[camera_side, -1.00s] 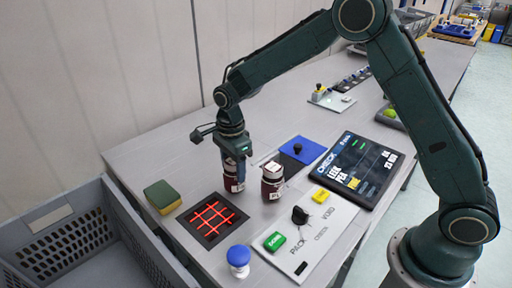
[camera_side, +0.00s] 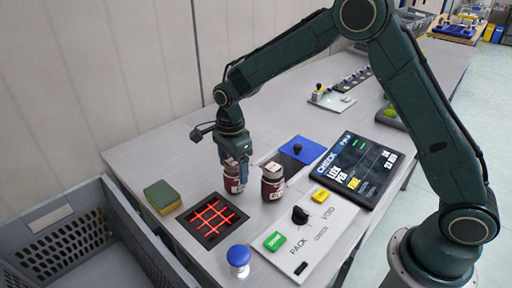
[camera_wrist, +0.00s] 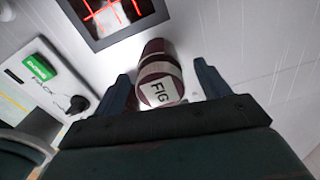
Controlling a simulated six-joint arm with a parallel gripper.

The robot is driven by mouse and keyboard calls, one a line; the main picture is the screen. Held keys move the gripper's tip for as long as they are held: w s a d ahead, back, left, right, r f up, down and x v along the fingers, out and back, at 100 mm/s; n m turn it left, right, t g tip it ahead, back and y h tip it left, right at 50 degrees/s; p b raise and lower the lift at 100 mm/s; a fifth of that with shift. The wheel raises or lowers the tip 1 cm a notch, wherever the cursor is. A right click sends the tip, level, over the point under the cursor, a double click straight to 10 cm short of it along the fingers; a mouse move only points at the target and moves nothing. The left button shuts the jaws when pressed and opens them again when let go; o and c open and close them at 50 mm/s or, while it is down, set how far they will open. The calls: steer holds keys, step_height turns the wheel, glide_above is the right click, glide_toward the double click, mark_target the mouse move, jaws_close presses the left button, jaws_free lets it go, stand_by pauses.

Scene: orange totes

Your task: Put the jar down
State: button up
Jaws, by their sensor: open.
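A dark red jar with a white label stands upright on the grey table, and my gripper (camera_side: 235,158) is lowered over it from above. In the wrist view this jar (camera_wrist: 160,72) shows a label reading FIG and sits between my two spread fingers (camera_wrist: 160,88), with a gap on either side. My gripper is open. In the side view the jar (camera_side: 232,184) is partly hidden by the fingers. A second dark red jar (camera_side: 272,182) stands upright just to its right.
A black panel with a red lit grid (camera_side: 212,218) lies in front of the jars. A white control panel (camera_side: 318,232) with a green button, black knob and yellow button is at right. A green-yellow sponge (camera_side: 162,196) lies left. A grey crate (camera_side: 70,232) stands beside the table.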

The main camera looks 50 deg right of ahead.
step_height(320, 180, up, 10)
steer(key=shift+r, duration=0.85)
steer(key=s+d+r+n+t, duration=0.1)
steer(key=s+d+r+n, duration=0.2)
steer(key=s+r+n, duration=0.3)
steer(key=s+d+r+n+t, duration=0.2)
steer(key=s+d+r+n, duration=0.15)
steer(key=s, duration=0.45)
steer(key=s+d+n+t, duration=0.1)
steer(key=s+n, duration=0.4)
steer(key=s, duration=0.3)
steer(key=s+d+f+n+t, duration=0.1)
steer(key=s+n, duration=0.4)
steer(key=s, duration=0.3)
steer(key=shift+s+d+f+t, duration=0.25)
steer(key=shift+s+f+t, duration=0.05)
steer(key=shift+s, duration=0.05)
